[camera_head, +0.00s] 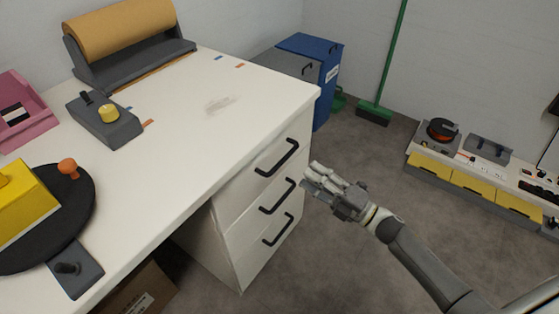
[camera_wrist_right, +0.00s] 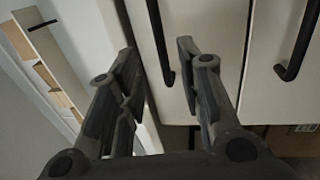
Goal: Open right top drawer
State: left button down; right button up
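The white desk's top drawer (camera_head: 262,150) is flush with the unit, with a black bar handle (camera_head: 277,158). My right gripper (camera_head: 308,178) is just right of the drawer fronts, near the top and middle handles in the picture. In the right wrist view my right gripper (camera_wrist_right: 160,75) is open. A black handle (camera_wrist_right: 160,40), apparently the top one, shows between its fingers; I cannot tell whether they touch it. My left gripper is not in view.
The middle handle (camera_head: 277,196) and bottom handle (camera_head: 278,230) are below. The white desktop (camera_head: 235,105) holds a paper roll (camera_head: 120,28) and a black turntable (camera_head: 75,215). A blue bin (camera_head: 328,75) stands behind. The grey floor (camera_head: 370,160) beside the drawers is clear.

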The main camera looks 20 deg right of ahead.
aim_at(285, 157)
jog(key=x, duration=0.9)
jog(key=shift+w+a, duration=0.15)
jog(key=shift+w, duration=0.05)
jog(key=shift+f, duration=0.1)
grip_shut()
